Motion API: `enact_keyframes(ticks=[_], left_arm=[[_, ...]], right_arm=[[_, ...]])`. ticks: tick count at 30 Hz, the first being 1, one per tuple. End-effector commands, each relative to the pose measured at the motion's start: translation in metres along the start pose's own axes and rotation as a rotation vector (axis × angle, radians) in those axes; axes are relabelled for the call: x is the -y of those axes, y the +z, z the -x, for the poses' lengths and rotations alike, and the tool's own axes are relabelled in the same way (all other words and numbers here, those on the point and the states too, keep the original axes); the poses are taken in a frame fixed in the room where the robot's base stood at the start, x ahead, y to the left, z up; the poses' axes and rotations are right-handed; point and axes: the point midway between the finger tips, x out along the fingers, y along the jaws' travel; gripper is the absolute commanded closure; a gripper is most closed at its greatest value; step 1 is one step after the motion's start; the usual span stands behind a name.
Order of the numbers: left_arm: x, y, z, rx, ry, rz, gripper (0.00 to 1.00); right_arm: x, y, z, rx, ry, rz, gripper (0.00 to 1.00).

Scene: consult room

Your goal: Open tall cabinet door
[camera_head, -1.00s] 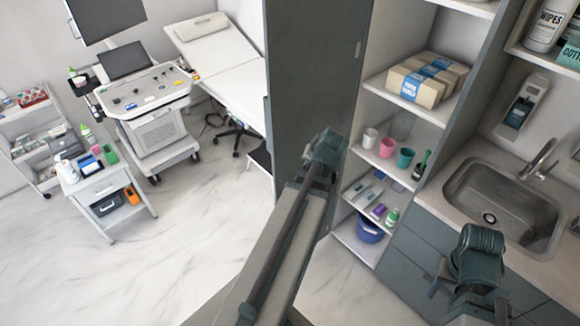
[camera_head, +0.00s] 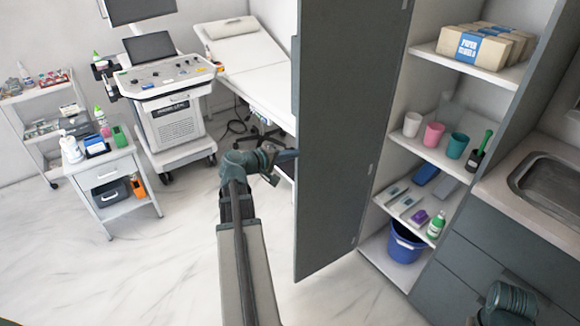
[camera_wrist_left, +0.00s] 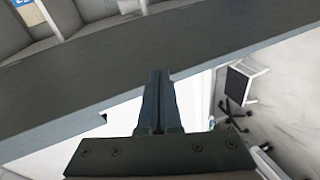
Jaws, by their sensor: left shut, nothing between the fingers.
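The tall cabinet door (camera_head: 335,130) is a grey panel that stands swung open, left of the cabinet's shelves. It crosses the left wrist view as a dark grey slab (camera_wrist_left: 60,95). My left gripper (camera_head: 288,156) is at the door's left edge in the head view, shut and empty. In the left wrist view its closed fingers (camera_wrist_left: 160,78) point at the slab and overlap it; I cannot tell whether they touch it. The open tall cabinet (camera_head: 400,155) shows its shelves. Part of my right arm shows at the lower right, but its gripper does not.
The shelves hold paper boxes (camera_head: 483,45), cups (camera_head: 433,134), small packs and a blue bucket (camera_head: 405,243). A sink counter (camera_head: 510,175) is at the right. A white trolley (camera_head: 105,175), an ultrasound cart (camera_head: 175,120) and a couch (camera_head: 245,55) stand left. Floor is clear at lower left.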

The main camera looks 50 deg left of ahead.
Motion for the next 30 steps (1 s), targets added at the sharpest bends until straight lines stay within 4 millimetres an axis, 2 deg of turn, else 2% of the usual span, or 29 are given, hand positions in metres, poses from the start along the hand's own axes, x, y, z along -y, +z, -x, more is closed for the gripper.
enact_keyframes(ticks=[1,6,10,16,22,30], left_arm=[[0.022,-0.014,0.005,-0.036,0.057,0.038,1.00],[0.031,-0.049,0.032,-0.117,0.216,0.128,1.00],[0.032,-0.063,0.046,-0.151,0.283,0.161,1.00],[0.029,-0.068,0.052,-0.163,0.308,0.172,1.00],[0.025,-0.072,0.038,-0.160,0.307,0.172,1.00],[0.009,-0.082,-0.013,-0.158,0.306,0.171,1.00]], right_arm=[[0.003,-0.002,-0.030,0.000,0.000,0.000,0.50],[0.006,-0.004,-0.060,0.000,0.000,0.001,0.50],[0.006,-0.004,-0.070,-0.001,0.001,0.001,0.50],[0.007,-0.004,-0.070,-0.001,0.001,0.001,0.50],[0.006,-0.004,-0.069,0.000,0.001,0.001,0.50],[0.006,-0.004,-0.069,0.000,0.001,0.001,0.50]])
